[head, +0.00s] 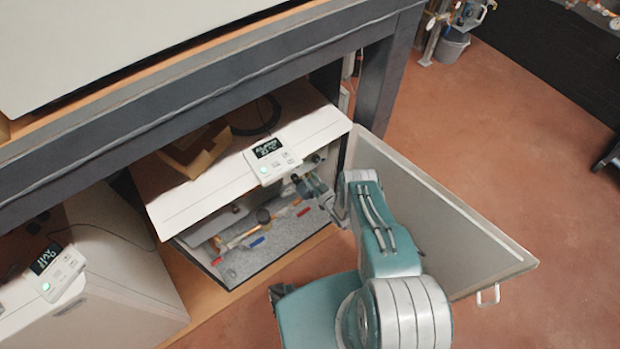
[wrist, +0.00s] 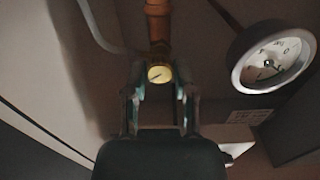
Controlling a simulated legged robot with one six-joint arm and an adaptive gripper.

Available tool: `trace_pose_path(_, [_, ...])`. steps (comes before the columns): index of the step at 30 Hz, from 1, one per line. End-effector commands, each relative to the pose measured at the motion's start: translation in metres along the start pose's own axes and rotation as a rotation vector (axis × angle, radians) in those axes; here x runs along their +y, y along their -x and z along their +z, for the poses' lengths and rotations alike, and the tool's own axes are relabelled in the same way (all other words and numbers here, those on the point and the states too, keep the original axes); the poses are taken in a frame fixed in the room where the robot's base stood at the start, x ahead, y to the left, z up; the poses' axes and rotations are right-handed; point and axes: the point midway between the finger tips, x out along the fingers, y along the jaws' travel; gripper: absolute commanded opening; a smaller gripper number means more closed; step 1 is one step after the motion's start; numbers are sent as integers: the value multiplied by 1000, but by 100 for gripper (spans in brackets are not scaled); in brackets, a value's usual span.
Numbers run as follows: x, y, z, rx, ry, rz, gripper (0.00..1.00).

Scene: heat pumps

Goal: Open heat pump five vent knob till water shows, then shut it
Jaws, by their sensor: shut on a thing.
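The heat pump (head: 180,196) stands under a grey-framed bench with its front open; its white top carries a small display panel (head: 272,160) with a green light. Its pipes and valves show inside. In the wrist view, the vent knob (wrist: 160,73) is a small round yellow cap with a dark line, at the end of a copper pipe (wrist: 158,25). My gripper (wrist: 160,76) is shut on the knob, one finger on each side. In the head view my gripper (head: 304,183) reaches into the opening's right side; the knob cannot be made out there. No water is visible.
A dial gauge (wrist: 270,60) is right of the knob. The open door panel (head: 430,220) spreads right of my arm. Another heat pump (head: 100,260) is at lower left. A grey bucket (head: 452,46) stands at the back. The red floor at right is mostly clear.

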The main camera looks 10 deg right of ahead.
Motion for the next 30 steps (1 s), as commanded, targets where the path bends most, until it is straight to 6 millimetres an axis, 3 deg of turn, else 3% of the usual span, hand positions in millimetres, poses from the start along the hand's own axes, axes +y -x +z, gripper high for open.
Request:
trace_pose_path(21, [3, -2, -1, 2, -601, 1, 0])
trace_pose_path(30, [4, -2, 0, 2, -777, 3, 0])
